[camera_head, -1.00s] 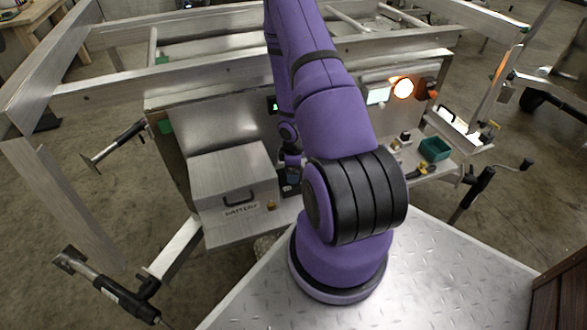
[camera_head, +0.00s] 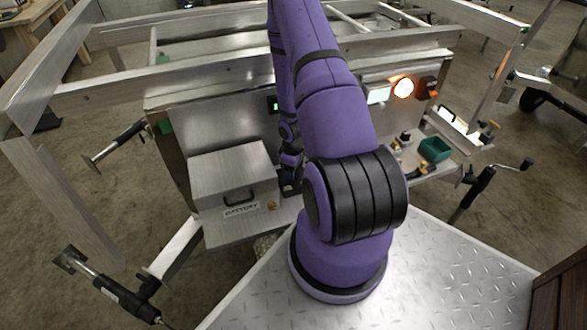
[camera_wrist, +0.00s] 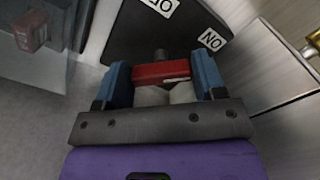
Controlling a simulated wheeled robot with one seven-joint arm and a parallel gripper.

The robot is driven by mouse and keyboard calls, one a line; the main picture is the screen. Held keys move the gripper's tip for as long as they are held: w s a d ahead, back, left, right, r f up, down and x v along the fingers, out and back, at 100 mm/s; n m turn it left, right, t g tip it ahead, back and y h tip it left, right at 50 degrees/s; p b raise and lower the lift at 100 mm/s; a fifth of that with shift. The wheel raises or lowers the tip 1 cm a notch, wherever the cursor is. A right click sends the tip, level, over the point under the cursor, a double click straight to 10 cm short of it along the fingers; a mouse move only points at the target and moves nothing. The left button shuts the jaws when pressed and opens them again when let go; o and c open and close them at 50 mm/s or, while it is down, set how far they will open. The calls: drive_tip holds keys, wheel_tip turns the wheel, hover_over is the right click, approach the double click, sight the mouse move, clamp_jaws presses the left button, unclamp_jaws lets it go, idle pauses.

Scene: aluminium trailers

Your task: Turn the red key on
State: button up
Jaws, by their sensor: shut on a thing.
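The red key (camera_wrist: 162,72) is between the two blue fingers of my gripper (camera_wrist: 163,82) in the wrist view. The gripper is shut on the key. A dark shaft behind the key meets a black plate (camera_wrist: 135,35). Another white label above the key is cut off by the picture's edge. In the head view my arm hides the key; only a small dark blue part of my gripper end shows, beside the battery box (camera_head: 232,180).
The metal trailer frame (camera_head: 110,85) surrounds the work area. Right of my arm are a lit orange lamp (camera_head: 403,88), a green bin (camera_head: 435,149) and small parts on a shelf. In the wrist view, a metal panel stands at right and a brass-coloured part (camera_wrist: 314,40) lies at the edge.

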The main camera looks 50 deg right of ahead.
drive_tip(key=o, duration=0.9)
wheel_tip(320, 180, up, 11)
drive_tip(key=shift+f, duration=0.1)
idle(0.8)
